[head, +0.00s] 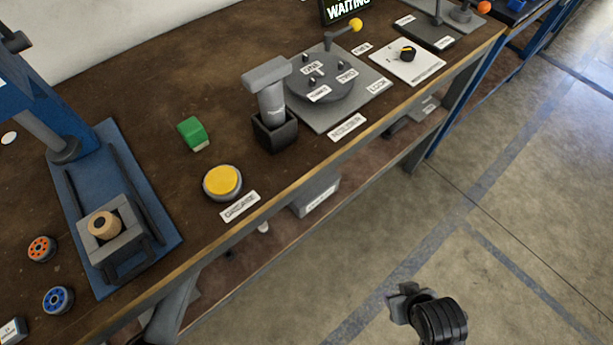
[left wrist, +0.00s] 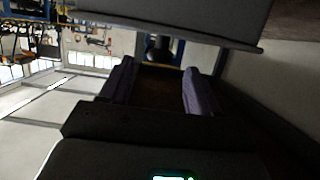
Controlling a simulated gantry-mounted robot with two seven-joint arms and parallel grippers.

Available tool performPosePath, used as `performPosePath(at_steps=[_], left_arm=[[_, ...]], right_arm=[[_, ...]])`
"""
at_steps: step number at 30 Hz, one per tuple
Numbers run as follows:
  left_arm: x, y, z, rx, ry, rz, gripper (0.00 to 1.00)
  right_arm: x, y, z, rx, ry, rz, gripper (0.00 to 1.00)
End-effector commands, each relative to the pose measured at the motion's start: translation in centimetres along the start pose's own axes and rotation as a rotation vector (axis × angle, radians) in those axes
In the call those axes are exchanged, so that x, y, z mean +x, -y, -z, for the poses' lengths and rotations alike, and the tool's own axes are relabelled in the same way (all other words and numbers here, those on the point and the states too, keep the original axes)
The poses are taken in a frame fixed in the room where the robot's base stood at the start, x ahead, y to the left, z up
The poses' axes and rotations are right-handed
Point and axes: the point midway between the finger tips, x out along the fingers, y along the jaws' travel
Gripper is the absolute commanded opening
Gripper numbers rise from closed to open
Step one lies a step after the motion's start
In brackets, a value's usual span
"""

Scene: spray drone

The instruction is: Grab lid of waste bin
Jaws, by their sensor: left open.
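My left gripper (left wrist: 159,84) is open in the left wrist view, its two purple-grey fingers apart with a dark brown surface showing between them. A large grey panel with a dark lower edge (left wrist: 200,20) fills the top of that view, close above the fingers; I cannot tell whether it is part of the waste bin. In the head view, a grey box with a white label (head: 316,195) sits under the workbench's front edge; I cannot tell if it is the bin, and its lid is not clear.
A lower shelf runs underneath. The floor at right is clear.

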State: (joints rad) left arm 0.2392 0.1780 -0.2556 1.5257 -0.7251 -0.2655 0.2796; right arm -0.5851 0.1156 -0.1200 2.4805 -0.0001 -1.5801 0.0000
Motion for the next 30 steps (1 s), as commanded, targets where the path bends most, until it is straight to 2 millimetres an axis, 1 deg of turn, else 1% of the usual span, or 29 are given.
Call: performPosePath(at_steps=[1,3,8,10,15,19,24,30], left_arm=[[0.7,-0.1,-0.2,-0.001,-0.001,-0.001,0.62],[1.2,0.0,-0.1,0.001,0.0,-0.001,0.62],[1.9,-0.1,-0.1,0.0,0.001,-0.001,0.62],[2.5,0.0,-0.2,-0.001,0.0,-0.001,0.62],[4.8,0.0,-0.2,0.001,-0.002,-0.001,0.62],[6.2,0.0,-0.2,0.0,0.0,-0.001,0.62],[6.9,0.0,-0.1,0.0,0.001,0.0,0.62],[6.9,0.0,0.0,0.0,0.001,0.0,0.62]], right_arm=[[0.6,0.0,-0.2,0.0,0.001,0.0,0.43],[0.8,0.0,-0.3,-0.001,0.001,-0.001,0.43],[1.0,-0.1,-0.4,-0.005,0.002,-0.004,0.43],[1.4,-0.1,-0.4,-0.006,0.001,-0.005,0.43],[2.7,-0.1,-0.8,-0.007,-0.002,-0.006,0.43],[3.5,-0.1,-1.0,-0.007,-0.002,-0.006,0.43],[3.7,-0.1,-1.0,-0.007,-0.002,-0.006,0.43],[3.6,0.0,-0.9,-0.004,-0.004,-0.004,0.43]])
